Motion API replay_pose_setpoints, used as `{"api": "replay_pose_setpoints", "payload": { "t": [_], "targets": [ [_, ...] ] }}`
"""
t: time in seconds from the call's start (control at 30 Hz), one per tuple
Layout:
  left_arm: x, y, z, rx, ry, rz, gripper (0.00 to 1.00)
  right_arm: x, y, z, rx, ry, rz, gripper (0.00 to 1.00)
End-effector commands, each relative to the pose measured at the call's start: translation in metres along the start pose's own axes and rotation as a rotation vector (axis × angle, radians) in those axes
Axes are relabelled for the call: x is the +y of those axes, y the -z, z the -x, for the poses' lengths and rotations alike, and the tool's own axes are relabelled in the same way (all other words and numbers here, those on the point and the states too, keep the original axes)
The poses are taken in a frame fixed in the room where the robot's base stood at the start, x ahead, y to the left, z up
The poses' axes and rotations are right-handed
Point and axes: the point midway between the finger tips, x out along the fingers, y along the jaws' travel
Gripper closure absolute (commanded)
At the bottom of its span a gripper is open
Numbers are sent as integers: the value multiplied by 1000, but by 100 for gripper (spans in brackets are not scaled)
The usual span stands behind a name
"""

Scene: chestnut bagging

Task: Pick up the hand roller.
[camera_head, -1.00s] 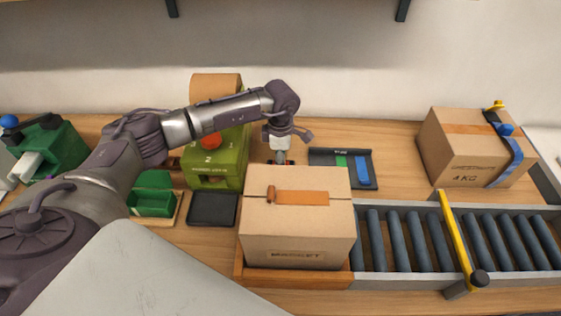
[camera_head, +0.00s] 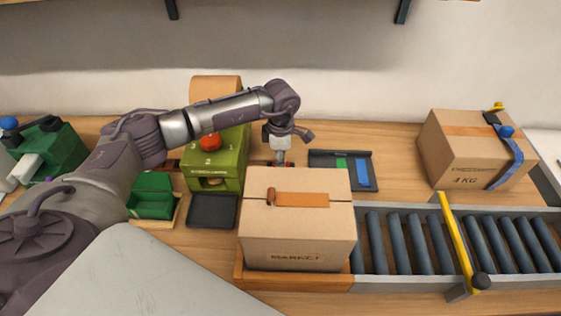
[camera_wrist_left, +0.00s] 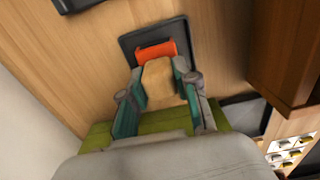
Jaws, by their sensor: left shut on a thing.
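The hand roller shows in the left wrist view as an orange cylinder (camera_wrist_left: 156,50) with a tan wooden handle (camera_wrist_left: 159,84) below it. My left gripper (camera_wrist_left: 161,88) is shut on the handle, with one finger on each side. The roller end shows over a dark tray (camera_wrist_left: 129,43); I cannot tell whether it touches it. In the head view my left gripper (camera_head: 281,160) points down behind the cardboard box (camera_head: 297,233), which hides most of the roller and the fingertips. My right gripper is not in view.
A green tape machine (camera_head: 221,160) stands left of the gripper. A dark tray with green and blue strips (camera_head: 342,165) is to the right. The roller conveyor (camera_head: 410,240) with a yellow bar (camera_head: 456,243) is in front. A second box (camera_head: 465,165) is at right.

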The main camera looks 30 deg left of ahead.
Motion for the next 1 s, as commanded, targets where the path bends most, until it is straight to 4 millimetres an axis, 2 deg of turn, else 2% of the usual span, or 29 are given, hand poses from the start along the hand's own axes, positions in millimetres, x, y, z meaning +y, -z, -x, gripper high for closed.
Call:
{"api": "replay_pose_setpoints", "payload": {
  "t": [0.2, 0.6, 0.8, 1.0],
  "targets": [
    [2, 0, 32, -4, -7, -1, 100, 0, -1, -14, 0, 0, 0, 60],
    [-71, -50, 83, -4, -3, -5, 100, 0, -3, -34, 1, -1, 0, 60],
    [-91, -62, 98, -2, -2, -1, 100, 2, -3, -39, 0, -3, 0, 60],
    [-97, -66, 103, -1, -1, 1, 100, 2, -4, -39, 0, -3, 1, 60]
  ]
}}
